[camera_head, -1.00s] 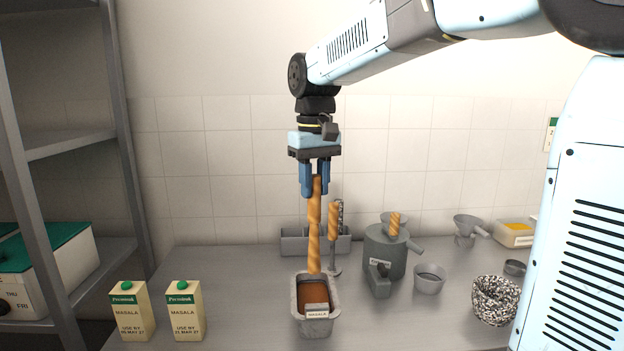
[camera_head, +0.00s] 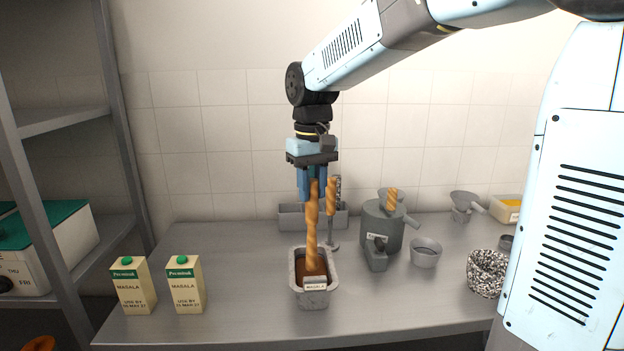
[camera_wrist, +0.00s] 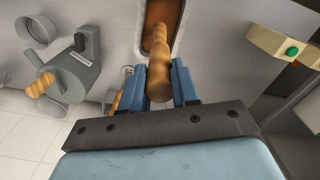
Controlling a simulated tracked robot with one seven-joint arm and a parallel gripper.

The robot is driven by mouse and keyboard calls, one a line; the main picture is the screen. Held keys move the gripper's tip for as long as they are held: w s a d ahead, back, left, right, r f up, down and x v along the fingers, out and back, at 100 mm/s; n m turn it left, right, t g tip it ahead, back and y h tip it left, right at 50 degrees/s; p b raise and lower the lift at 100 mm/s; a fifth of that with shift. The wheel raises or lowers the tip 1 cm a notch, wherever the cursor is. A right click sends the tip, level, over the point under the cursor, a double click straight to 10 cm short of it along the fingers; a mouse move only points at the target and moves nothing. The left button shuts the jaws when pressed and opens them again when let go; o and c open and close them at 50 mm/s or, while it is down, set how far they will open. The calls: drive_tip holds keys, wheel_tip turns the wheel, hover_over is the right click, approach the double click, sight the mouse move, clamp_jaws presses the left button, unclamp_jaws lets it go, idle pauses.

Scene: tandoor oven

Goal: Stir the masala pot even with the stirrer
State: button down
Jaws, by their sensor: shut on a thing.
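The masala pot (camera_head: 314,299) is a grey, labelled rectangular container with brown contents, standing on the counter. It also shows at the top of the wrist view (camera_wrist: 181,42). My gripper (camera_head: 312,192) is above the pot, pointing down. It is shut on the stirrer (camera_head: 312,228), a twisted orange-brown stick. In the wrist view the stirrer (camera_wrist: 160,70) runs between my two blue fingers (camera_wrist: 172,88) towards the brown contents. Its lower end overlaps the inside of the pot, and the tip is not clearly visible.
Two masala cartons (camera_head: 132,286) (camera_head: 185,285) stand left of the pot. A second twisted handle (camera_head: 331,197) stands behind, near a grey rack (camera_head: 291,217). A grey machine (camera_head: 382,227), a cup (camera_head: 425,254) and a speckled bowl (camera_head: 487,272) are to the right. Shelving is at the left.

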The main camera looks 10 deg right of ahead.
sight(314, 210)
drive_tip(key=shift+f, duration=2.9)
drive_tip(key=shift+d+r, duration=0.1)
drive_tip(key=shift+d, duration=0.1)
